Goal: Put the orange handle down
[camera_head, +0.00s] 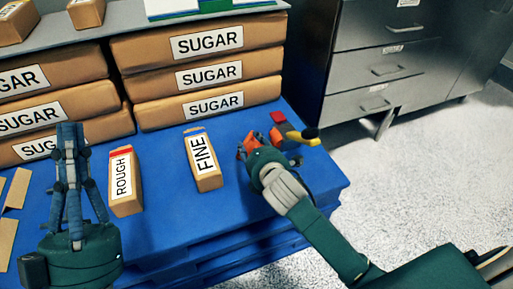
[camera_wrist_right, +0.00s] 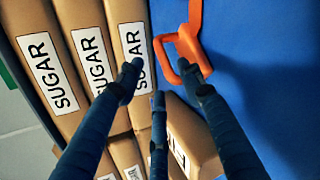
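The orange handle (camera_wrist_right: 190,66) shows in the right wrist view as a loop against the blue tabletop, beside the sugar bags. My right gripper (camera_wrist_right: 158,75) has its fingers spread. One fingertip overlaps the handle's loop; I cannot tell if it touches. In the head view, orange parts of the handle (camera_head: 276,136) show just beyond my right gripper (camera_head: 258,148), which hides the rest. My left gripper (camera_head: 70,128) is at the left, with its fingers drawn together and nothing visible in them.
Sugar bags (camera_head: 208,75) are stacked at the back. A ROUGH box (camera_head: 122,180) and a FINE box (camera_head: 203,160) stand on the blue table (camera_head: 185,225). A red piece (camera_head: 279,117) and a yellow-black piece (camera_head: 303,136) lie near the right edge. Grey drawers (camera_head: 385,70) stand behind.

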